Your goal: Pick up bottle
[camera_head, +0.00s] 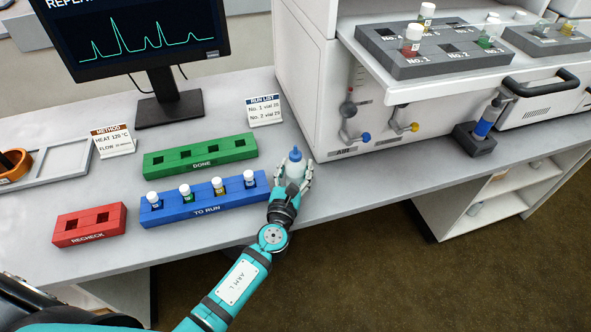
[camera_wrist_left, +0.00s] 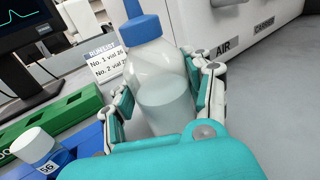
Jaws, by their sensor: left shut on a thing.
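The bottle (camera_head: 295,168) is clear with a blue cap and nozzle and stands upright on the bench, right of the blue rack. In the left wrist view the bottle (camera_wrist_left: 158,85) fills the middle, partly filled with pale liquid. My left gripper (camera_head: 293,183) is around the bottle with a finger on each side, shut on it. The fingers also show in the left wrist view (camera_wrist_left: 160,105). The bottle's base is hidden behind my gripper. My right gripper is in neither view.
The blue TO RUN rack (camera_head: 205,208) with several capped vials is just left of my gripper. The white instrument (camera_head: 330,100) and run list card (camera_head: 265,111) are behind. Bench right of the bottle is clear.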

